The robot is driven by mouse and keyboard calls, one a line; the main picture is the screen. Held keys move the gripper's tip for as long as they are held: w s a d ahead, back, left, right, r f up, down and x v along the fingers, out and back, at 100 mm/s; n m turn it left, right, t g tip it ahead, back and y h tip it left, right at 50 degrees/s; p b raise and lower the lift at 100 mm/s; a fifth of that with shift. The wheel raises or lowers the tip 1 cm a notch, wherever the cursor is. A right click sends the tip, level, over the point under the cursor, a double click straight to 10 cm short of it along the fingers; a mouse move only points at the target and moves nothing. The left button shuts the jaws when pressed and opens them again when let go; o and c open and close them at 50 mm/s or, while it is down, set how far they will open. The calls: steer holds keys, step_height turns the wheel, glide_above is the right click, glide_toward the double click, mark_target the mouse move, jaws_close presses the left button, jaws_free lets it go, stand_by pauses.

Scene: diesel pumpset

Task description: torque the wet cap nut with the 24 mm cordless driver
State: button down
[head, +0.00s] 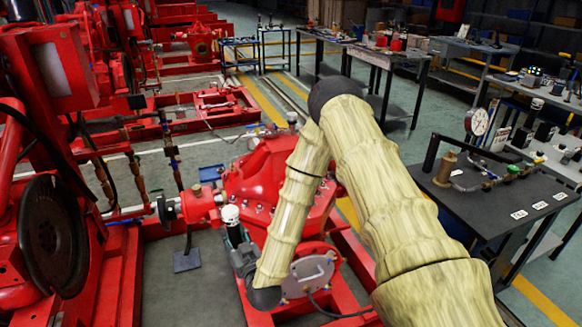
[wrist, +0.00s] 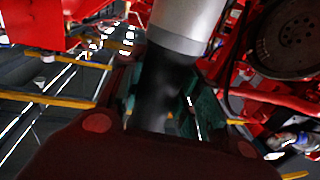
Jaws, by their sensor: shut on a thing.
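My gripper (head: 243,258) is low in the head view, beside the left side of the red pump casing (head: 262,178). It is shut on an upright tool with a white end and dark body, apparently the cordless driver (head: 230,214). In the wrist view, the driver (wrist: 160,85) shows as a black grip with a pale grey cylinder, between my teal fingers (wrist: 162,105). The driver's working tip is not clear in either view. Several small nuts sit on the casing; I cannot tell which is the wet cap nut.
A red flanged pipe (head: 190,206) lies left of the gripper. A round grey cover (head: 308,276) is on the casing front. A dark bench (head: 490,195) with a gauge (head: 477,122) stands at right. Red engine parts crowd the left.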

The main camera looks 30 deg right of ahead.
steer(key=w+d+r+m+h, duration=0.1)
steer(key=w+d+r+h, duration=0.1)
steer(key=d, duration=0.7)
steer(key=w+d+r+m+g+h+p, duration=0.1)
steer(key=w+d+r+h, duration=0.1)
steer(key=w+d, duration=0.3)
steer(key=w+d+r+m+g+h+p, duration=0.1)
steer(key=w+d+r, duration=0.3)
steer(key=d, duration=0.9)
steer(key=shift+w+m+h, duration=0.2)
steer(key=shift+m+h, duration=0.4)
steer(key=shift+h, duration=0.1)
steer(key=shift+s, duration=0.1)
steer(key=shift+f+b, duration=1.7)
steer(key=shift+f, duration=0.55)
steer(key=shift+s, duration=0.1)
steer(key=shift+f+b, duration=1.15)
steer(key=shift+f, duration=0.4)
steer(key=shift+r, duration=0.2)
